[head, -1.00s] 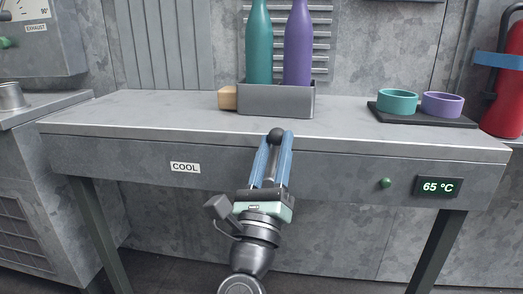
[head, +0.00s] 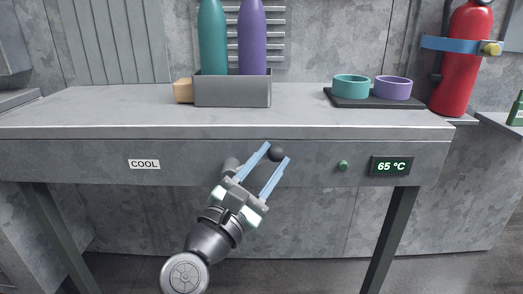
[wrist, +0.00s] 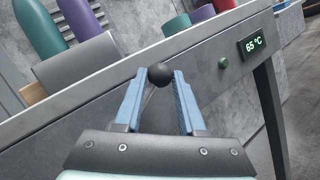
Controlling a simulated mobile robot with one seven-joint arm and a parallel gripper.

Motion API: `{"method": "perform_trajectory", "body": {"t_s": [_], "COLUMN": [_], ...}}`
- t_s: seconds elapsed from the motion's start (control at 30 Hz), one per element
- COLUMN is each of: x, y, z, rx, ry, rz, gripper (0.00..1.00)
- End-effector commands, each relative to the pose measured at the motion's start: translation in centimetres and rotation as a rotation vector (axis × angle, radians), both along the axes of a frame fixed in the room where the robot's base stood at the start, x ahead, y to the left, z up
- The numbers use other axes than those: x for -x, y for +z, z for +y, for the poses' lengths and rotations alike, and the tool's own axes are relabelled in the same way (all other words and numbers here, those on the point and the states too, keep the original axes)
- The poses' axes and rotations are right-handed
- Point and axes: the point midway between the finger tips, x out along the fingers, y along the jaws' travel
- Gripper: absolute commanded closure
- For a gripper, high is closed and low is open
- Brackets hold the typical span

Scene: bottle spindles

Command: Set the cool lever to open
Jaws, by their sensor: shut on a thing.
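The cool lever's black ball knob (head: 277,154) is in front of the grey bench's front panel, right of the white "COOL" label (head: 144,164). My gripper (head: 278,152) is shut on the knob, with one blue finger on each side. The fingers tilt up and to the right. In the wrist view the knob (wrist: 160,74) sits between the fingertips (wrist: 159,72). The lever's shaft is hidden, and no open or closed marking is visible. A grey rounded part (head: 231,165) shows just left of the fingers; I cannot tell whether it belongs to the lever.
A green indicator (head: 343,165) and a "65 °C" display (head: 391,166) are on the panel to the right. On the bench stand a grey box (head: 232,92) with teal and purple bottles, and a dark tray (head: 376,103) with two cups. A red extinguisher (head: 462,68) hangs at the right.

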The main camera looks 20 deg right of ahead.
Motion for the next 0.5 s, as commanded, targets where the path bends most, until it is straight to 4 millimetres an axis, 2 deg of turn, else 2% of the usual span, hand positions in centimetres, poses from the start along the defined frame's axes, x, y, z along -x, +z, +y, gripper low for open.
{"method": "perform_trajectory", "body": {"t_s": [0.2,0.5], "x": [0.2,0.3], "y": [-1.5,-3.2], "z": [-0.6,-0.9], "rx": [-0.185,-0.374], "ry": [-0.002,-0.002], "rz": [-0.056,-0.118], "gripper": [1.00,1.00]}}
